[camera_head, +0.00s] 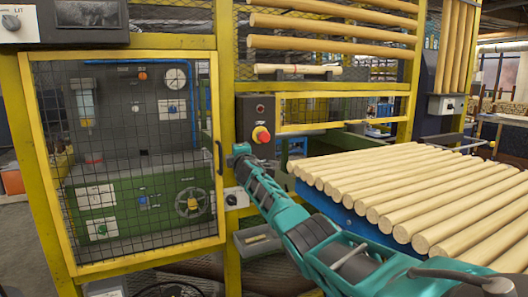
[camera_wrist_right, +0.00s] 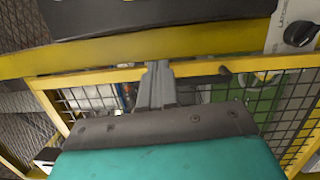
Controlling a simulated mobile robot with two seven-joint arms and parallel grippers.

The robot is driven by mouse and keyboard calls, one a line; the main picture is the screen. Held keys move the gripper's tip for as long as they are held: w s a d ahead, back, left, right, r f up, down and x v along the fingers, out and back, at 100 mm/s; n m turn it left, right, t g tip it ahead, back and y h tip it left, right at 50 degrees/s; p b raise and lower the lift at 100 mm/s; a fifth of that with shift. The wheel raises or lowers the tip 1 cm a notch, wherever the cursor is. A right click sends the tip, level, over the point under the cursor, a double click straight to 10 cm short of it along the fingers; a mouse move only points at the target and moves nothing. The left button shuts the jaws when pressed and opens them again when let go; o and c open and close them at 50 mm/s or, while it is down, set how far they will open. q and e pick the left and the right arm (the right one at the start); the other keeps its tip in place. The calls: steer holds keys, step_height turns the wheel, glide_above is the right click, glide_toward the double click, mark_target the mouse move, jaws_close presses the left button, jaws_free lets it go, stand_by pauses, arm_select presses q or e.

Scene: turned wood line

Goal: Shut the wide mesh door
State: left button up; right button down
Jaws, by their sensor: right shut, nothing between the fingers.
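The wide mesh door (camera_head: 140,255) has a yellow frame and black wire mesh, and fills the left of the head view. Its dark handle (camera_head: 220,158) is on its right edge, beside the yellow post (camera_head: 228,80). The door lies close to its frame; I cannot tell whether a small gap is left. My right gripper (camera_head: 238,152) is at the post, just right of the handle. In the right wrist view the gripper (camera_wrist_right: 157,68) is shut and empty, its fingers in front of the yellow door frame (camera_wrist_right: 105,77). My left gripper is not in view.
A control box (camera_head: 256,125) with a red and yellow button is just above my right gripper. A blue-edged table (camera_head: 330,205) bearing several wooden rods is to the right, behind my arm. A grey tray (camera_head: 258,242) hangs below the gripper. Machine panels show behind the mesh.

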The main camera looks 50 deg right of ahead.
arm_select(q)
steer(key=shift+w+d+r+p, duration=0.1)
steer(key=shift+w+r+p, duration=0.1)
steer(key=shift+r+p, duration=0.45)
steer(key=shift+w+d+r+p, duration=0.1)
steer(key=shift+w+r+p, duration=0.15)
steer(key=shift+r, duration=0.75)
arm_select(e)
steer(key=s+d, duration=0.4)
steer(key=s, duration=0.3)
steer(key=shift+s+d+f, duration=0.15)
steer(key=shift+d+f, duration=0.15)
